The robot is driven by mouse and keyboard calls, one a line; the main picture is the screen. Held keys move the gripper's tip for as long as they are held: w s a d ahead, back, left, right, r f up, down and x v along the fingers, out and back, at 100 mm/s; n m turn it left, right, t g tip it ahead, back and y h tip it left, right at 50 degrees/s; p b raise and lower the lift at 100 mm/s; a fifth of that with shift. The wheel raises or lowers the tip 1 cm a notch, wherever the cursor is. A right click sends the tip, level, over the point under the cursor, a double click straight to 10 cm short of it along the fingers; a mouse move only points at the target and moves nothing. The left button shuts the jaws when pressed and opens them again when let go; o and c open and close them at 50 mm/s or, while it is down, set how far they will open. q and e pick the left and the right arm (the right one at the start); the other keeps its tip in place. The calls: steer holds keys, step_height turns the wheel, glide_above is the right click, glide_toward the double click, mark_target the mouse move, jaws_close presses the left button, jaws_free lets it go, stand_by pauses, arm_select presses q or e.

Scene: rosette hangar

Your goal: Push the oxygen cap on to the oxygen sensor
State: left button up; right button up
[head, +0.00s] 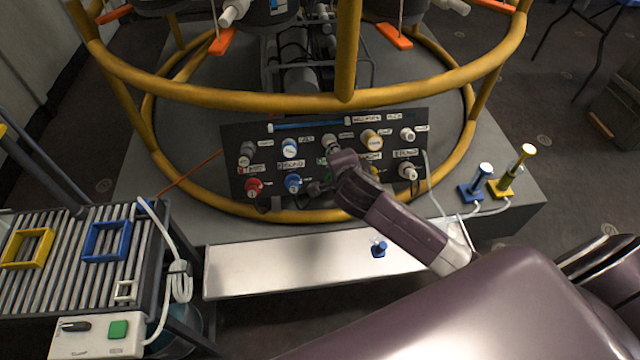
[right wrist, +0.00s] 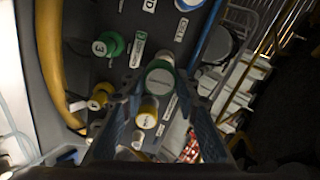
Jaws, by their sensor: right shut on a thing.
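My right gripper (head: 340,160) is at the middle of the dark sensor panel (head: 232,135), just below the grey-white middle fitting (head: 331,142) of the upper row. In the right wrist view, its fingertips close on a white cap with a green rim (right wrist: 158,78). I cannot read a label naming it as the oxygen cap. The hand hides how the cap meets the fitting, so I cannot tell whether it is seated. A separate green fitting (right wrist: 109,45) is in the other row, beside the number 3. My left gripper is not in view.
A white shelf (head: 280,267) in front holds a small blue piece (head: 379,249). A roller rack (head: 70,270) stands left.

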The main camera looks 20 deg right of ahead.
steer(key=shift+w+d+r, duration=0.25)
steer(key=shift+d+r, duration=0.1)
steer(key=shift+x, duration=2.75)
arm_select(q)
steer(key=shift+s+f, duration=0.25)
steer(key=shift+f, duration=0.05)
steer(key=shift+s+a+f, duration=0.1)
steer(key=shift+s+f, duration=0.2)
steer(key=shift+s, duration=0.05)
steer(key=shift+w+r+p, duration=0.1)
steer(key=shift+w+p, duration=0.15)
steer(key=shift+p, duration=0.05)
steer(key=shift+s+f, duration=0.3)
